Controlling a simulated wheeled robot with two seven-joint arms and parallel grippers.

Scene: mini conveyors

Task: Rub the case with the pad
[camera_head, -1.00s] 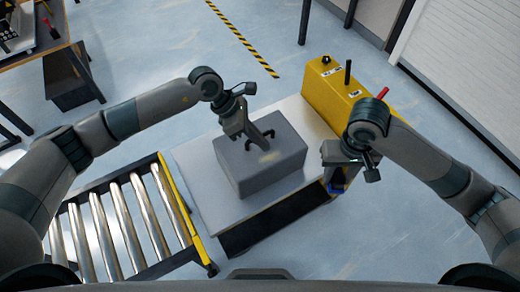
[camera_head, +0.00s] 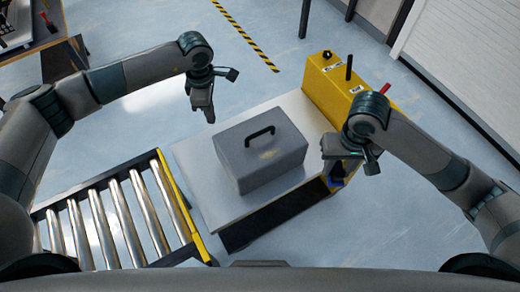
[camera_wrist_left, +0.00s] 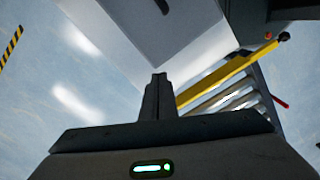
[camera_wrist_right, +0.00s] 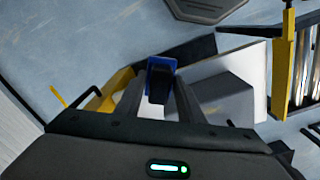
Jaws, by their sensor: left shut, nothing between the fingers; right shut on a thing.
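The grey case (camera_head: 260,152) sits closed on a white-topped table, with a black handle (camera_head: 258,136) on its lid and a faint yellowish smudge on top. Its grey body also shows in the right wrist view (camera_wrist_right: 222,95). My left gripper (camera_head: 208,118) is shut and empty, up and left of the case and apart from it. My right gripper (camera_head: 334,184) is shut on the blue pad (camera_wrist_right: 161,64), to the right of the case and apart from it. The pad is mostly hidden in the head view.
The white tabletop (camera_head: 200,165) has bare room left of the case. A yellow machine box (camera_head: 330,88) stands at the table's back right. A roller conveyor (camera_head: 120,220) with a yellow rail lies at the left.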

